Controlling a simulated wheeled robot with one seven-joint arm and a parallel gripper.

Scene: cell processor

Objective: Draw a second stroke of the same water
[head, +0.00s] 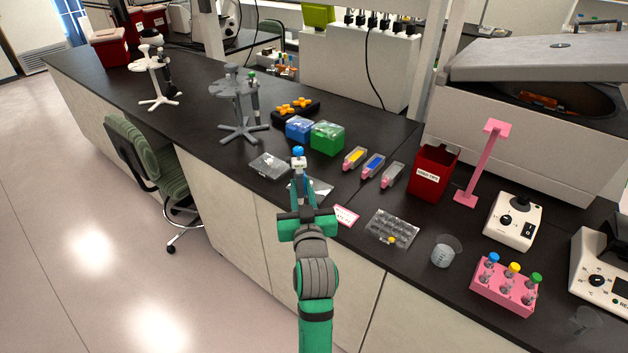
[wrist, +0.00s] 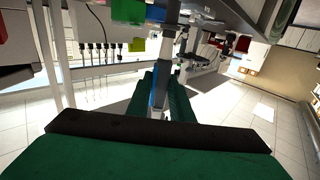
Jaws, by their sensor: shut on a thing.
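My gripper (head: 301,203) is shut on a blue-topped pipette (head: 299,160), which stands roughly upright between the green fingers above the front edge of the bench. In the wrist view the pipette (wrist: 158,88) runs between the two fingers, with a blue part and a grey shaft; its tip cannot be made out. A small clear beaker (head: 443,251) stands on the bench to the right, apart from my gripper. Its contents look pale, but I cannot tell the liquid level. A clear well plate (head: 392,228) with a yellow spot lies left of the beaker.
A pink rack (head: 503,287) holds capped tubes near the front right. A red bin (head: 432,172) and a pink stand (head: 483,165) are behind the beaker. Blue (head: 299,128) and green (head: 327,137) boxes stand behind my gripper. A pipette carousel (head: 239,102) stands to the left.

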